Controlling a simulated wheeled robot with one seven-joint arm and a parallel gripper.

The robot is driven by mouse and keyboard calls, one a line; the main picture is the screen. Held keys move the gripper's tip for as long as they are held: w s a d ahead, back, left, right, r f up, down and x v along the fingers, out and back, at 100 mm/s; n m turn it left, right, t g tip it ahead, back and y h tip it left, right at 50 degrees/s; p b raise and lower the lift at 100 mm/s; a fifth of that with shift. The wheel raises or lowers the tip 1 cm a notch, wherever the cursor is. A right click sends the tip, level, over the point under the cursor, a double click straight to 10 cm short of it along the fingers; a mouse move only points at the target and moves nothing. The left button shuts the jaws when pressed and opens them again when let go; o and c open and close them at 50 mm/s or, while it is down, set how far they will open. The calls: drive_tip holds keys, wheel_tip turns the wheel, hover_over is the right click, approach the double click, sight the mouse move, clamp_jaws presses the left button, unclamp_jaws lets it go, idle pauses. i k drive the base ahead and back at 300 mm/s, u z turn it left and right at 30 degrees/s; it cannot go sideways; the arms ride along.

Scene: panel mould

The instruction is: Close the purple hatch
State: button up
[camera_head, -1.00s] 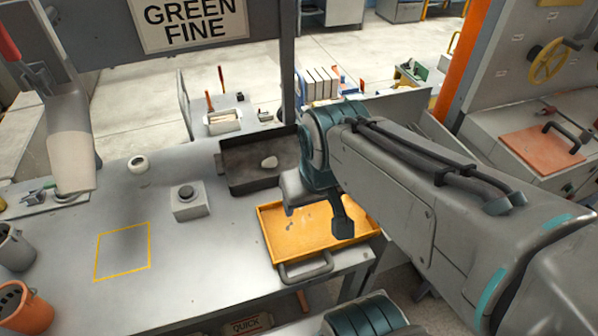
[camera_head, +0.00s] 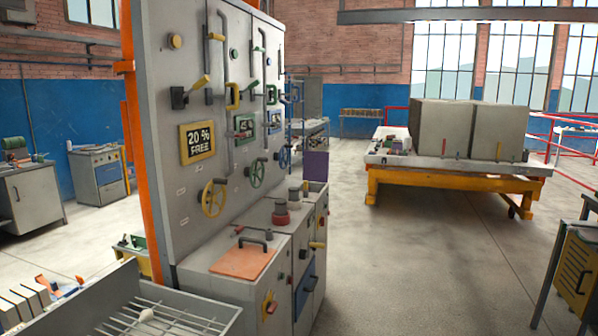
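A purple panel (camera_head: 315,165), which looks like the hatch, shows at the far right end of the grey control panel (camera_head: 222,110). It stands upright above the far end of the cabinet top. It is small and far off, and its hinge and the opening behind it are hidden, so I cannot tell how far open it is. My gripper is not in view.
The cabinet below the panel carries an orange lid (camera_head: 243,262) with a dark handle and a red knob (camera_head: 281,213). A wire rack tray (camera_head: 190,318) is at the near left. A yellow-legged table (camera_head: 450,180) with grey blocks stands behind. The floor (camera_head: 400,270) between is clear.

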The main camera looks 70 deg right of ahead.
sight(315, 168)
drive_tip(key=k, duration=0.65)
drive_tip(key=z, duration=2.8)
drive_tip(key=i, duration=7.65)
drive_tip(key=u, duration=0.05)
